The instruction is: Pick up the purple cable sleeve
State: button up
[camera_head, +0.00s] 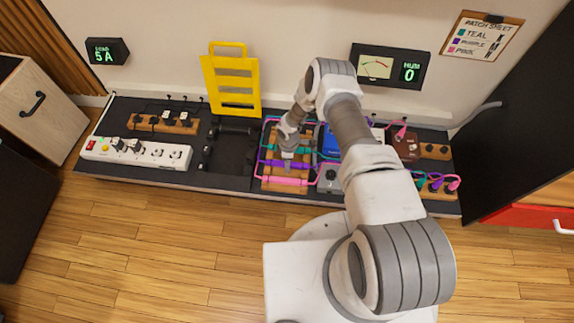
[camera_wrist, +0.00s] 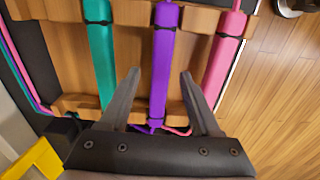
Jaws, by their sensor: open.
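The purple cable sleeve (camera_wrist: 163,60) lies across a wooden rack (camera_wrist: 130,55) between a teal sleeve (camera_wrist: 101,55) and a pink sleeve (camera_wrist: 224,52). In the wrist view my gripper (camera_wrist: 160,75) is open, with one finger on each side of the purple sleeve. I cannot tell how far above it the fingertips are. In the head view the purple sleeve (camera_head: 272,163) shows partly, and my gripper (camera_head: 287,162) is over the rack and hides part of it.
A yellow slotted stand (camera_head: 232,82) is behind and left of the rack. A grey pedal (camera_head: 329,178) and a blue box (camera_head: 330,141) stand close on its right. A white power strip (camera_head: 136,152) lies at the left.

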grip_shut()
jog(key=shift+r, duration=0.1)
dwell(0.3)
jog(key=r+p, duration=0.2)
jog(key=r, duration=0.1)
jog(key=r+p, duration=0.1)
jog(key=r, duration=0.1)
jog(key=shift+s+d, duration=0.3)
jog(key=shift+d, duration=0.05)
jog(key=s+d+r+p, duration=0.4)
jog(key=s+d+r, duration=0.2)
jog(key=s+d, duration=0.1)
jog(key=shift+d, duration=0.5)
